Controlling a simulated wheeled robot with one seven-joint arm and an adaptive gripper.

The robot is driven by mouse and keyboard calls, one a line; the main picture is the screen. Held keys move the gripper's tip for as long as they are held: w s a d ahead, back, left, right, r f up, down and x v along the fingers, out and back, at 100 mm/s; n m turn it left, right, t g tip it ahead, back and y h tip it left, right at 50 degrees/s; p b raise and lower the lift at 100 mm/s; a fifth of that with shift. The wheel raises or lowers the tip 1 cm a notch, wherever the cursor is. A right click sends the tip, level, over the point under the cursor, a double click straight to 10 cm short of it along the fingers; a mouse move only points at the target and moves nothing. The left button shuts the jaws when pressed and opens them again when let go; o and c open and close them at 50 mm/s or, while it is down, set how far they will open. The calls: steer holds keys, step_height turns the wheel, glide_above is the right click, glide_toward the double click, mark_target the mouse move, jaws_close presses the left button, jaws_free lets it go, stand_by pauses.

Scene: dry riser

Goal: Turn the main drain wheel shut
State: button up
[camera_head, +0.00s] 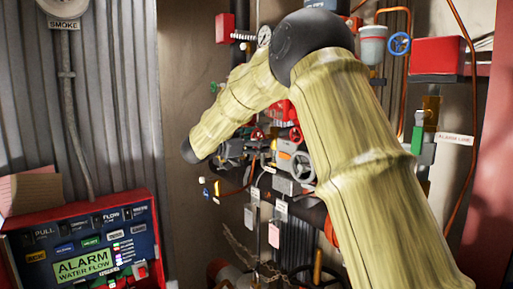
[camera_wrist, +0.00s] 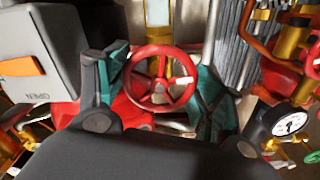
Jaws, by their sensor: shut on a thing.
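A red handwheel (camera_wrist: 162,78) with spokes and a grey hub faces me in the wrist view. My gripper (camera_wrist: 160,92) has its teal-padded dark fingers on the left and right of this wheel, closed against its rim. No tag readable here names it as the main drain wheel. In the head view my gripper (camera_head: 237,149) is at the pipework, partly hidden by my arm. Small red wheels show close to it, and I cannot tell which one it grips.
A grey box with an orange lever (camera_wrist: 22,66) stands close to the left finger. A pressure gauge (camera_wrist: 290,124) and red pipework crowd the right. In the head view, an alarm panel (camera_head: 85,245) is at lower left and a blue wheel (camera_head: 399,44) at upper right.

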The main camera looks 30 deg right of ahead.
steer(key=m+b, duration=0.2)
steer(key=b, duration=0.2)
steer(key=m+b, duration=0.2)
steer(key=b, duration=0.1)
steer(key=shift+f+b, duration=0.35)
steer(key=shift+f, duration=0.05)
steer(key=m+b, duration=0.4)
steer(key=b, duration=0.3)
steer(key=shift+m+b, duration=0.3)
steer(key=shift+m, duration=0.1)
steer(key=m+b, duration=0.4)
steer(key=b, duration=0.3)
steer(key=shift+m, duration=0.3)
steer(key=m+b, duration=0.4)
steer(key=b, duration=0.2)
steer(key=m+b, duration=0.4)
steer(key=b, duration=0.2)
steer(key=shift+r+m, duration=0.1)
steer(key=shift+m, duration=0.2)
steer(key=m+b, duration=0.4)
steer(key=b, duration=0.1)
steer(key=shift+m, duration=0.3)
steer(key=m+b, duration=0.3)
steer(key=m, duration=0.1)
steer(key=shift+r, duration=0.15)
steer(key=shift+r+m+b, duration=0.2)
steer(key=shift+m+b, duration=0.75)
steer(key=shift+m, duration=1.05)
